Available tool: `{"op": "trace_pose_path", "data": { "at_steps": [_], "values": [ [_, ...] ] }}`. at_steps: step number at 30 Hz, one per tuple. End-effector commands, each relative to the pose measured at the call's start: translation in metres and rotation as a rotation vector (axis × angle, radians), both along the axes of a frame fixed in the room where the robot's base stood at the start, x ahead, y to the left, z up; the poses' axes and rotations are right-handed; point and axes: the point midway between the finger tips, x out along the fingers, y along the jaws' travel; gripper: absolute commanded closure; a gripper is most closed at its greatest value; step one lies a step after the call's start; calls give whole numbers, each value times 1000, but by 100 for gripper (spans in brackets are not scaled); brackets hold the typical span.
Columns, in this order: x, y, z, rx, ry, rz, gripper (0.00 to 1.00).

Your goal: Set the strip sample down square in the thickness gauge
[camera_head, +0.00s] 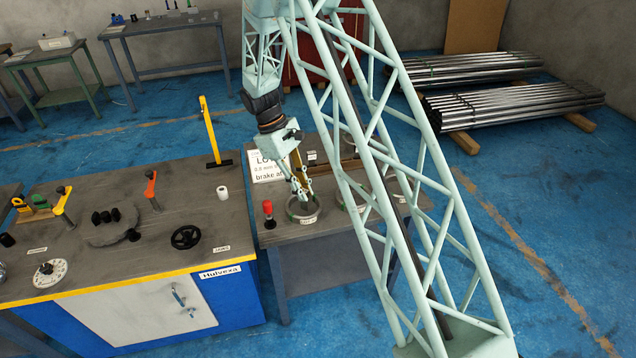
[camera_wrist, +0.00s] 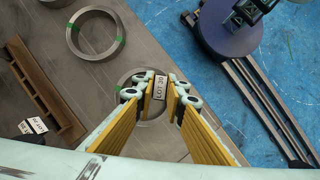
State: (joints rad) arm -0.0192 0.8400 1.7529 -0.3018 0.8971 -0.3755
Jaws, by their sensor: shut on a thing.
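My gripper (camera_head: 301,194) is at the small grey bench, pointing down at a metal strip ring (camera_head: 292,214), which I take to be the strip sample. In the wrist view its yellow-lined fingers (camera_wrist: 161,90) are closed on the ring's rim by a white tag (camera_wrist: 160,87) reading LOT 30. The ring (camera_wrist: 123,80) shows partly behind the fingers. The fingers hide much of it, and I cannot tell whether it touches the bench. I cannot pick out the thickness gauge for sure in either view.
Another ring (camera_wrist: 95,33) with green tape lies on the bench beside a brown wooden rail (camera_wrist: 42,88). A red button (camera_head: 267,207) stands left of the held ring. A machine (camera_head: 140,210) with levers and a handwheel is further left. Tube stacks (camera_head: 515,103) lie at the back right.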

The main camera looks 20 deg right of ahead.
Motion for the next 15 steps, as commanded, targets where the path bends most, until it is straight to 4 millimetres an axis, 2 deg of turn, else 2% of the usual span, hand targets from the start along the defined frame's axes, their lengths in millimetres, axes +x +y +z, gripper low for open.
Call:
{"op": "trace_pose_path", "data": {
  "at_steps": [10,15],
  "values": [
    [-12,46,-1,-12,21,-170,99],
    [-19,50,-7,-4,14,-281,99]
  ]
}}
